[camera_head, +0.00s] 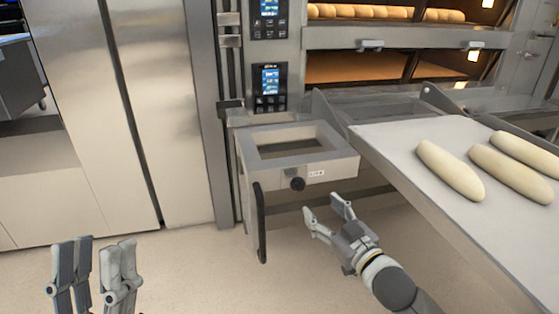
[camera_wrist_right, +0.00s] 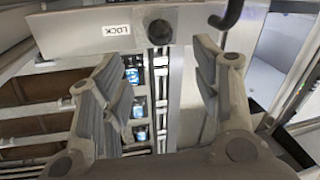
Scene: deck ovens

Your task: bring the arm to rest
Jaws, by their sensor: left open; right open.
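My right gripper (camera_head: 328,214) is open and empty in the head view, in front of and below the grey box-shaped frame with the black knob (camera_head: 298,184). In the right wrist view my right gripper (camera_wrist_right: 160,85) shows its fingers spread apart with nothing between them. A panel marked LOCK (camera_wrist_right: 115,31) lies beyond the fingertips. My left gripper (camera_head: 97,262) is open at the bottom left of the head view, pointing up, with nothing seen in it. My left arm is out of view.
A loading board (camera_head: 384,140) with several pale dough loaves (camera_head: 450,172) is at the right. Deck ovens (camera_head: 400,60) with bread inside stand behind. A black handle (camera_head: 261,222) hangs from the grey frame. Steel doors (camera_head: 160,100) stand at the left. Floor between the grippers is clear.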

